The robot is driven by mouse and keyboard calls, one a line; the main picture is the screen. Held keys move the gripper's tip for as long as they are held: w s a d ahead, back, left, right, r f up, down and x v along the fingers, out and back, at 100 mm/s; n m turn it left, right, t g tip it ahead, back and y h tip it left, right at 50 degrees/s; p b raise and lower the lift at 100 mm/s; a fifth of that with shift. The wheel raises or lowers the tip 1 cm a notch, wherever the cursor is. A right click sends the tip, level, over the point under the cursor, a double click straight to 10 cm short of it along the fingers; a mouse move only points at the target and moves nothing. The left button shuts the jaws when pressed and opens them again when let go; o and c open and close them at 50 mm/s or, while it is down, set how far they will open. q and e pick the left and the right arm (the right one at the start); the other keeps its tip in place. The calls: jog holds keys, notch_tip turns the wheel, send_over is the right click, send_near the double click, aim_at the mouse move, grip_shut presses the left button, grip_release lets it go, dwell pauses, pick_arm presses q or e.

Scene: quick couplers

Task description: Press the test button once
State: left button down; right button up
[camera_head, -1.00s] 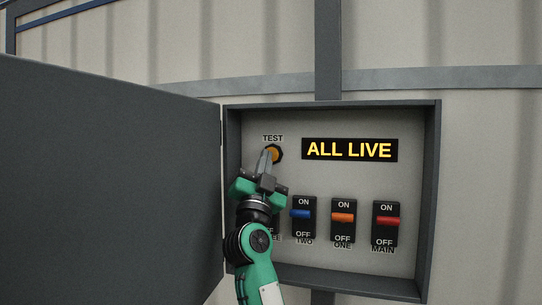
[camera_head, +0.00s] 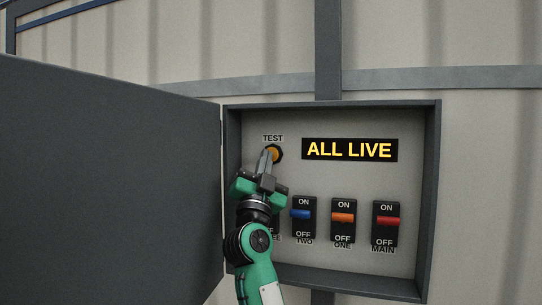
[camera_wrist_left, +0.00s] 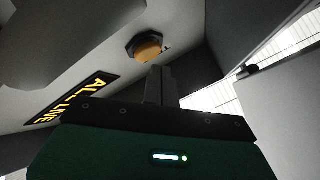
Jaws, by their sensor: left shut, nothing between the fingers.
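The test button (camera_head: 275,153) is a yellow-orange cap in a dark collar under the label TEST, at the upper left inside the open panel box. It also shows in the left wrist view (camera_wrist_left: 148,48). My left gripper (camera_head: 268,152) is shut with nothing between its fingers. Its fingertips overlap the button's left part in the head view. In the left wrist view the fingertips sit just below the button; I cannot tell whether they touch it. The display (camera_head: 349,150) reads ALL LIVE in yellow. My right gripper is not in view.
Below stand the blue switch two (camera_head: 301,214), the orange switch one (camera_head: 343,217) and the red main switch (camera_head: 388,220). Another switch at the left is mostly hidden behind my gripper. The grey door (camera_head: 110,180) stands open at the left. The box rim (camera_head: 431,200) juts out around the panel.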

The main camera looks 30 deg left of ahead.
pick_arm(q)
jog(key=shift+w, duration=0.15)
jog(key=shift+w+a, duration=0.1)
jog(key=shift+w, duration=0.2)
dwell(0.4)
jog(key=shift+w+a, duration=0.1)
jog(key=shift+w, duration=0.25)
jog(key=shift+s, duration=0.1)
dwell(0.4)
jog(key=shift+s+d, duration=0.2)
jog(key=shift+s, duration=0.5)
